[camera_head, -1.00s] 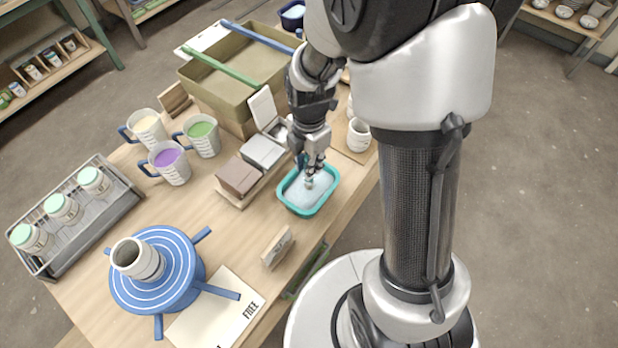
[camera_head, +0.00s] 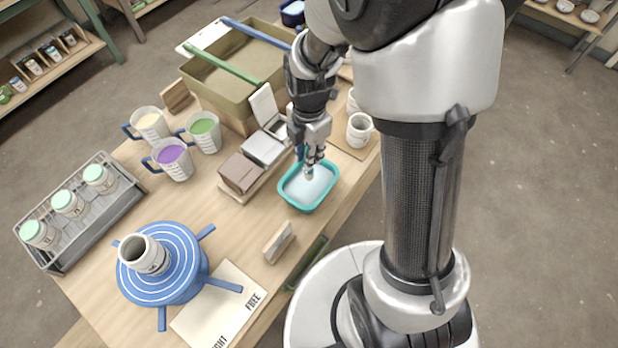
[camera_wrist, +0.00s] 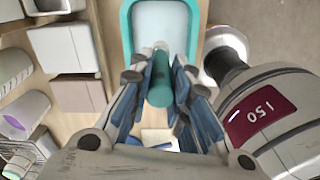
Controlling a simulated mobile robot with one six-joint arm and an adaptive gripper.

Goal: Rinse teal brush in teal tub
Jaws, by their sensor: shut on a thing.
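The teal tub (camera_head: 335,183) stands on the table near its front edge and holds pale, whitish-blue water. It shows at the top of the wrist view (camera_wrist: 127,30). My gripper (camera_head: 312,161) points down over the tub's far side. In the wrist view my gripper (camera_wrist: 160,95) is shut on the teal brush (camera_wrist: 160,82), with a finger on each side of its handle. The pale lower end of the brush (camera_head: 309,176) overlaps the water in the head view. I cannot tell how deep it is. The bristles are mostly hidden.
Brown and grey blocks (camera_head: 241,173) stand just left of the tub. A small wooden-sided block (camera_head: 278,242) lies in front of it. A white cup (camera_head: 359,130) is behind right. Mugs (camera_head: 172,160), a blue banding wheel (camera_head: 165,290) and a jar rack (camera_head: 75,222) stand left.

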